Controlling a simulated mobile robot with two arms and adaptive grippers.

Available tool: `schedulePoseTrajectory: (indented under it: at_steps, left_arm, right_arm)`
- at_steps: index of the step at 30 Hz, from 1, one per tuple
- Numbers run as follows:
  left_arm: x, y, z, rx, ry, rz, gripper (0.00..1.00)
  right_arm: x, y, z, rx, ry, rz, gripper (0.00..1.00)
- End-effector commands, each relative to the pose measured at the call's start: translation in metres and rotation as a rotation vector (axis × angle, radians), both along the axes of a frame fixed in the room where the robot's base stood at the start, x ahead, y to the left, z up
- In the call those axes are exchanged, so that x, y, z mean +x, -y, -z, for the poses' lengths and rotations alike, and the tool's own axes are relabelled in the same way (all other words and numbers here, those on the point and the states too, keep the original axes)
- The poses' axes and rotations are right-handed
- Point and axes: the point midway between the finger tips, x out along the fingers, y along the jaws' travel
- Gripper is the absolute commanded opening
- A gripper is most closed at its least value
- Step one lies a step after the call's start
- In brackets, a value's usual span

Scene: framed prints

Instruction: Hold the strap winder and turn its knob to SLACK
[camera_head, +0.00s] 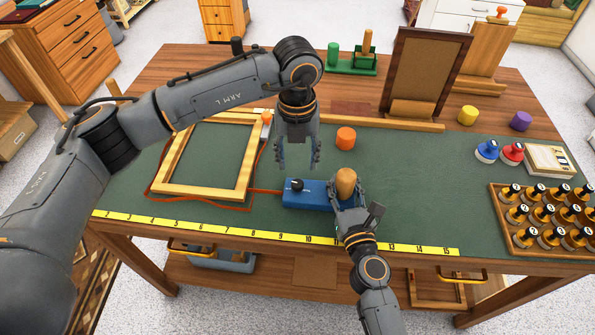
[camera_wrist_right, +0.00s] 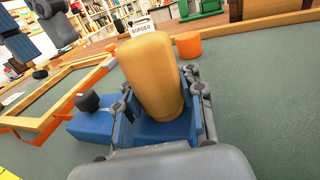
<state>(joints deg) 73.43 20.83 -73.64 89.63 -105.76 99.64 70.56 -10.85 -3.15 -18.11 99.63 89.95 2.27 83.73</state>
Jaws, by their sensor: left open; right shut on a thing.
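The strap winder is a blue block (camera_head: 313,199) lying on the green mat, with a black knob (camera_head: 296,185) on its left part and a tan rounded handle (camera_head: 346,183) at its right end. My right gripper (camera_head: 347,197) is shut on the winder's handle end; the right wrist view shows its fingers on both sides of the tan handle (camera_wrist_right: 155,75). The knob also shows there (camera_wrist_right: 87,101), left of the handle. My left gripper (camera_head: 298,166) is open and empty, pointing down above and just behind the knob, apart from it. The knob's setting is too small to read.
A wooden frame (camera_head: 168,190) with an orange strap around it lies left of the winder. An orange cylinder (camera_head: 346,138) stands behind the winder. A rack of bottles (camera_head: 494,214) is at the right. The mat between winder and rack is clear.

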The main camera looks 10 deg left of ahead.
Motion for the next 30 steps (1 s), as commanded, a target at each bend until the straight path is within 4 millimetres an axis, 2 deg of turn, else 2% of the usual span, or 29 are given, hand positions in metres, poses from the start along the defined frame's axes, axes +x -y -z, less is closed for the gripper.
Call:
schedulePoseTrajectory:
  at_steps: [3,7,12,18,19,23,30]
  left_arm:
    - [0.0,0.0,-0.023,0.0,0.002,0.001,0.5]
    - [0.0,0.0,-0.038,0.0,0.001,0.0,0.5]
    - [0.0,0.0,-0.045,0.001,0.0,0.001,0.5]
    - [0.0,0.0,-0.046,0.001,-0.001,0.001,0.5]
    - [0.0,0.0,-0.045,0.001,-0.001,0.0,0.5]
    - [0.0,0.0,-0.045,0.001,-0.001,0.0,0.5]
    - [0.0,0.0,-0.045,0.001,-0.001,0.0,0.5]
  right_arm:
    - [0.0,0.0,-0.001,0.002,0.003,0.0,0.0]
    - [0.0,0.0,-0.002,0.002,0.003,0.0,0.0]
    - [0.0,0.0,-0.002,0.002,0.003,0.0,0.0]
    - [0.0,0.0,-0.002,0.002,0.003,0.0,0.0]
    - [0.0,0.0,-0.002,0.002,0.003,0.0,0.36]
    - [0.0,0.0,-0.001,0.001,0.002,0.0,0.62]
    - [0.0,0.0,0.0,0.0,0.001,0.0,0.64]
